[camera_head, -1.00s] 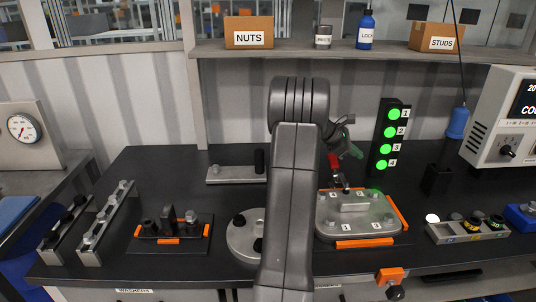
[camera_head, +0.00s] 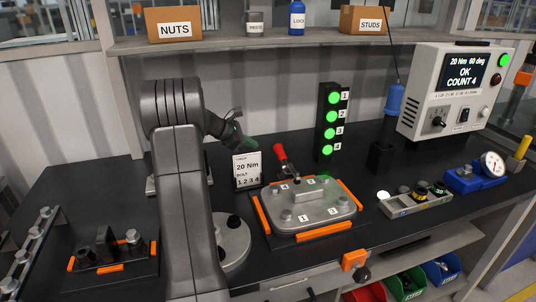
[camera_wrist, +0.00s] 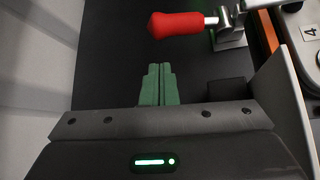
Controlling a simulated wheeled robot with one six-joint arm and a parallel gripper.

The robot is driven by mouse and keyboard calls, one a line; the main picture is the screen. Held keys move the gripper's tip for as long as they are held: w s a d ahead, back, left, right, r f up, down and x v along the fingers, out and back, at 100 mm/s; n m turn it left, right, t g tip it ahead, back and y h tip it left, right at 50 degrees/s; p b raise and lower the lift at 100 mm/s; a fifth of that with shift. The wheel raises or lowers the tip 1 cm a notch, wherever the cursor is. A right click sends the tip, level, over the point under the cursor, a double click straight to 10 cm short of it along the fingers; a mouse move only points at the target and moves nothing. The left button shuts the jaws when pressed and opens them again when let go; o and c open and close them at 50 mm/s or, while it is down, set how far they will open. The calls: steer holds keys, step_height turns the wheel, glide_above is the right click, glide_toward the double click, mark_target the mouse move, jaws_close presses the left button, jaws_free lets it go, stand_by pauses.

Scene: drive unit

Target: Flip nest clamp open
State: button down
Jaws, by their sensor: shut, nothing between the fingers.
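The nest clamp (camera_head: 289,172) stands at the back left edge of the nest. Its red handle (camera_head: 280,153) is raised and leans up to the left in the head view. In the wrist view the red handle (camera_wrist: 178,24) lies across the top, joined by a metal rod to the clamp's bracket (camera_wrist: 230,28). The grey drive unit cover (camera_head: 315,209) sits in the nest, its bolts marked by number tags. My gripper (camera_head: 246,142) is to the left of the handle and apart from it. Its green fingers (camera_wrist: 158,85) are together and empty, below the handle in the wrist view.
A light stack (camera_head: 328,122) with green lamps stands behind the nest. A bolt tray (camera_head: 414,202) is at right. The controller (camera_head: 455,90) reads "OK COUNT 4".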

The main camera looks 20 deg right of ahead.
mark_target(275, 147)
stand_by(0.3)
steer(key=x, duration=1)
steer(key=shift+p, duration=0.3)
steer(key=shift+r, duration=0.2)
steer(key=shift+s+r, duration=0.2)
steer(key=shift+r, duration=0.75)
steer(key=shift+s+r+m+t+b, duration=0.3)
steer(key=shift+s+r+t+b, duration=0.15)
steer(key=shift+b, duration=0.25)
steer(key=shift+s+r+b, duration=0.3)
steer(key=shift+r, duration=0.55)
steer(key=shift+s+r, duration=0.8)
steer(key=shift+r, duration=0.1)
steer(key=shift+s, duration=0.15)
steer(key=shift+a, duration=0.1)
